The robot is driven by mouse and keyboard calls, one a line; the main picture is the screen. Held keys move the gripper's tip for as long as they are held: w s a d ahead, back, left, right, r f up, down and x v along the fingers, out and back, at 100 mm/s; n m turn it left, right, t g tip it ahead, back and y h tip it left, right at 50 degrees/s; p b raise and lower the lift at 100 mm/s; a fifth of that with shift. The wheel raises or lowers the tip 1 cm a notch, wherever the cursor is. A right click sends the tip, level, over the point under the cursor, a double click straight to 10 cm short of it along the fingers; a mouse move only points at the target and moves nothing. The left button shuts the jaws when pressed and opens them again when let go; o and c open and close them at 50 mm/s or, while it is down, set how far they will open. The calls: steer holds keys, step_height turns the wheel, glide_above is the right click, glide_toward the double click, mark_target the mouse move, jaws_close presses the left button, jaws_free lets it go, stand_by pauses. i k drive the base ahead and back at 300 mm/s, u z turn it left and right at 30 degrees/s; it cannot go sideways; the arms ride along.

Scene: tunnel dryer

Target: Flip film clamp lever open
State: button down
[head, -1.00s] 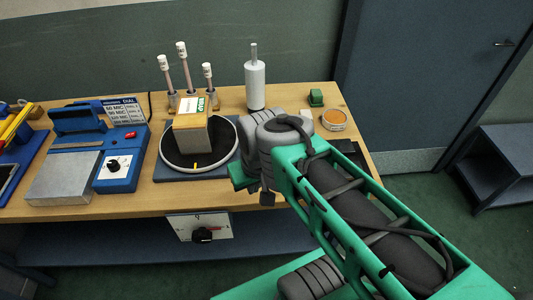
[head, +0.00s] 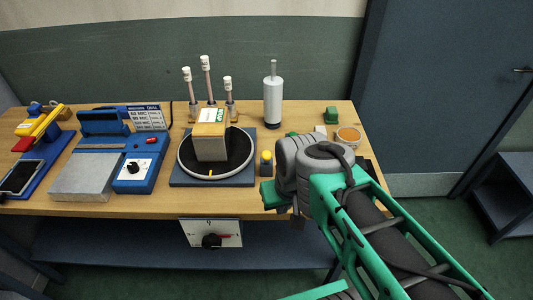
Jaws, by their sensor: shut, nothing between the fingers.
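A blue device (head: 45,172) at the far left of the table carries a yellow lever (head: 43,121) with a red end and a dark-screened slab (head: 20,177). This may be the film clamp; I cannot tell for sure. The yellow lever lies low and slanted over the blue base. To its right is a blue machine (head: 140,172) with a handle, a metal plate and a black knob. My arm reaches in from the lower right, far from the yellow lever. My gripper's fingers do not show in the head view.
A round black platform (head: 240,165) holds a box (head: 210,140). Behind it stand several capped rods and a white cylinder (head: 272,98). A yellow-topped button (head: 265,162) and an orange-topped disc (head: 348,134) are near my arm. A dial panel (head: 212,233) hangs below the table edge.

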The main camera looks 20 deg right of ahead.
mark_target(265, 155)
steer(key=u, duration=0.55)
steer(key=k, duration=0.75)
steer(key=u, duration=1.1)
steer(key=k, duration=0.65)
steer(key=u, duration=0.7)
steer(key=i, duration=0.7)
steer(key=z, duration=0.5)
steer(key=i, duration=0.75)
steer(key=z, duration=0.75)
